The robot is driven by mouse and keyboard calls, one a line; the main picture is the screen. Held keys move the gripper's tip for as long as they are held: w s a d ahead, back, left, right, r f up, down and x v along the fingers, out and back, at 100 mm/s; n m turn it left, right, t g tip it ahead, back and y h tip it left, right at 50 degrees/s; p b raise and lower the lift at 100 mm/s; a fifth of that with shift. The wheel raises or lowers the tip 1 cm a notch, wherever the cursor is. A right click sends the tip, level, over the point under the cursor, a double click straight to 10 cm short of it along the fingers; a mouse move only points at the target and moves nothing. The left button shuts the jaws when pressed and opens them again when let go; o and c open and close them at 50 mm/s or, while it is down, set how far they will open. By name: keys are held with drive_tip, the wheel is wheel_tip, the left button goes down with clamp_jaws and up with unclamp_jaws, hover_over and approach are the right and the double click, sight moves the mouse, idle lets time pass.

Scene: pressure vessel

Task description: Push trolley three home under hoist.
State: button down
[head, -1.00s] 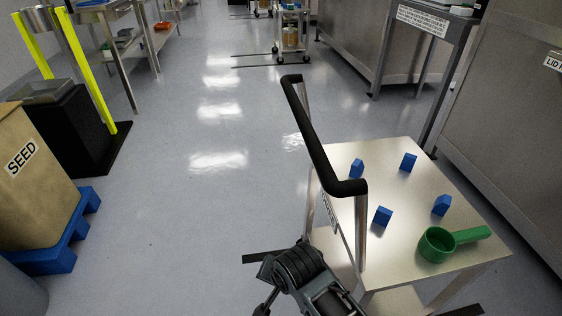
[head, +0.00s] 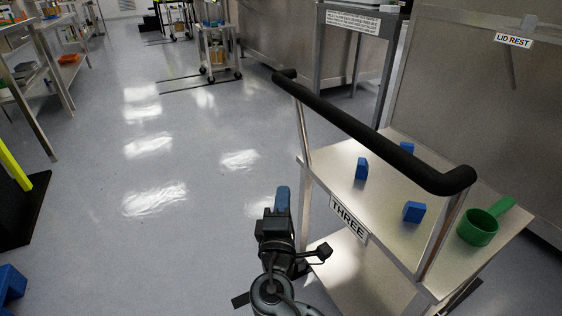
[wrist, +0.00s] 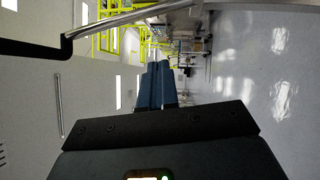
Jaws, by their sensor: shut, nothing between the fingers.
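Trolley three (head: 348,218), a steel cart with a "THREE" label on its near side, stands at the right in the head view. Its black push handle (head: 370,130) rises above the top along the near side. A green scoop (head: 478,229) and several blue blocks (head: 361,168) sit on its top. My gripper (head: 283,198) is shut and empty, to the left of the trolley and apart from the handle. In the wrist view my gripper's fingers (wrist: 157,85) are together, and the dark handle (wrist: 30,49) shows at upper left. No hoist can be made out.
A steel wall unit labelled "LID REST" (head: 513,40) stands close beyond the trolley. Another small trolley (head: 218,50) stands farther up the aisle by floor lines. Shelving (head: 40,80) lines the left. The floor between (head: 130,170) is clear.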

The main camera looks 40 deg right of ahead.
drive_tip(key=s+d+r+x, duration=0.1)
drive_tip(key=s+x, duration=0.1)
drive_tip(key=x, duration=1)
drive_tip(key=shift+w+d, duration=0.25)
drive_tip(key=shift+d, duration=0.35)
drive_tip(key=shift+d+b, duration=0.1)
drive_tip(key=shift+b, duration=0.2)
